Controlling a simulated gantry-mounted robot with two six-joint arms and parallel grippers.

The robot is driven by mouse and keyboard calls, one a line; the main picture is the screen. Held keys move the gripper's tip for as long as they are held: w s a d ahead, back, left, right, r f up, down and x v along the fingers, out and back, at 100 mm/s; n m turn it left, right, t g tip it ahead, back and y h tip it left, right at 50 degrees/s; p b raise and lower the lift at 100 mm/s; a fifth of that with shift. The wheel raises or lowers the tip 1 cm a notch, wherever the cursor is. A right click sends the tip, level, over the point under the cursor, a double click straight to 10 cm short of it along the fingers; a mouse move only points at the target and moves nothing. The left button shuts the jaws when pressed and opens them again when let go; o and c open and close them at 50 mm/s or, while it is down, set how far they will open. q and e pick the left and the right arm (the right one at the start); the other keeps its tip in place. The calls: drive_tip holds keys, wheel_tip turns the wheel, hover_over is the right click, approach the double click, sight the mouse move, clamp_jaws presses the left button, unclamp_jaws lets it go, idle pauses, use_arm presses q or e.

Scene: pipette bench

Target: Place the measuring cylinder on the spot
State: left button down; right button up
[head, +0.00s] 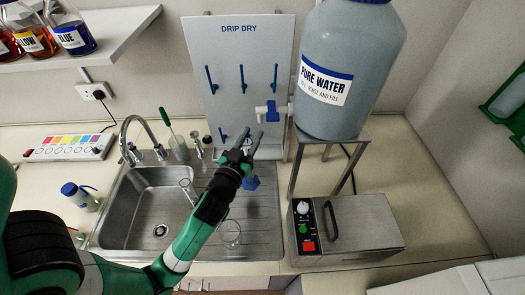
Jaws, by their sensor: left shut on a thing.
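My left gripper (241,145) is over the right part of the sink unit, in front of the drip-dry board. It is shut on what looks like the measuring cylinder. A blue base (251,183) shows just right of and below the fingers. The clear body of the cylinder is hard to make out and is partly hidden by the gripper, so I cannot tell its exact tilt or whether its base touches the drainer. I cannot make out a marked spot. My right gripper is not in view.
The steel sink (160,213) has a tap (133,138). Clear glassware (230,233) stands on the drainer. The pure water tank (350,65) sits on a metal stand, its spigot (268,111) near my gripper. A steel box (365,228) with buttons stands right. The drip-dry board (237,70) has empty blue pegs.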

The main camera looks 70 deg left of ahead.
use_arm(q)
drive_tip(key=w+a+f+b, duration=0.2)
drive_tip(key=w+f, duration=0.1)
drive_tip(key=f, duration=0.2)
drive_tip(key=w+a+f+b, duration=0.2)
drive_tip(key=w+a+f, duration=0.1)
drive_tip(key=f, duration=0.2)
drive_tip(key=shift+w+a+f, duration=0.25)
drive_tip(key=shift+a, duration=0.1)
drive_tip(key=shift+f, duration=0.15)
drive_tip(key=c, duration=1)
unclamp_jaws()
drive_tip(key=shift+f, duration=0.1)
drive_tip(key=o, duration=0.5)
